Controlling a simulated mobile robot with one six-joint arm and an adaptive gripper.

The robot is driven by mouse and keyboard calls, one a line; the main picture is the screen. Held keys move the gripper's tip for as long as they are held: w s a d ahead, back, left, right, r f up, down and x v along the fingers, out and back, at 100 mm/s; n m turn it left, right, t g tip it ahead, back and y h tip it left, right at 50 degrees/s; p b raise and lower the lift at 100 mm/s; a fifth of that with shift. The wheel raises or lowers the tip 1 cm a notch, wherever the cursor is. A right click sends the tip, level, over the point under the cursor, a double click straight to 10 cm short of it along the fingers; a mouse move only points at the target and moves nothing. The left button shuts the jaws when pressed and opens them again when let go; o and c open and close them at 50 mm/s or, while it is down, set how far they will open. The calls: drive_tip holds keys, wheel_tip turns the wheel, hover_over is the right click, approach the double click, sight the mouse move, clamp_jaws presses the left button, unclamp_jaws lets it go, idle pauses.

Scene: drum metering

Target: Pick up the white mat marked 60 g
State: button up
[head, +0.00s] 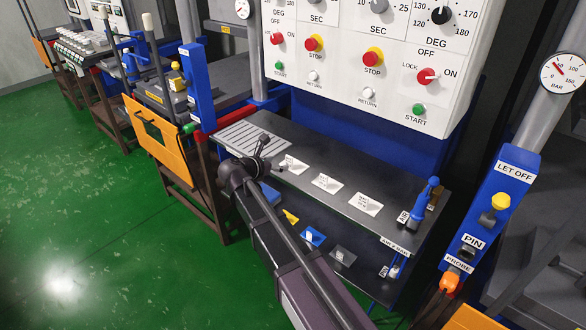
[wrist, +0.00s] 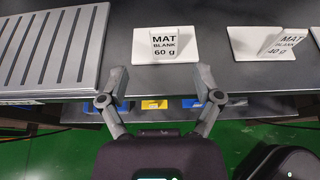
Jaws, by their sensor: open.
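The white mat marked 60 g (wrist: 180,54) lies on the dark upper shelf in the wrist view, with an upright label tab reading MAT BLANK 60 g. In the head view it is the leftmost of the white mats (head: 295,166), beside the slatted grate. My gripper (wrist: 161,98) is open and empty. Its fingers are spread to either side of the mat's line, at the shelf's front edge and short of the mat. In the head view my gripper (head: 264,147) is at the shelf, just left of the mat.
A white mat marked 40 g (wrist: 260,50) lies to the right, and another white mat (head: 367,205) is farther along. A slatted grate (wrist: 50,50) is at left. A lower shelf holds blue (head: 312,237), yellow (head: 291,217) and grey pieces. The control panel (head: 390,60) stands above the shelf.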

sight(288, 161)
drive_tip(key=shift+w+d+f, duration=0.15)
drive_tip(key=shift+w+d, duration=0.05)
drive_tip(key=shift+w, duration=0.05)
drive_tip(key=shift+d+b+x, duration=0.2)
drive_tip(key=shift+b+x, duration=0.75)
drive_tip(key=shift+x, duration=1.5)
drive_tip(key=shift+s, duration=0.15)
clamp_jaws()
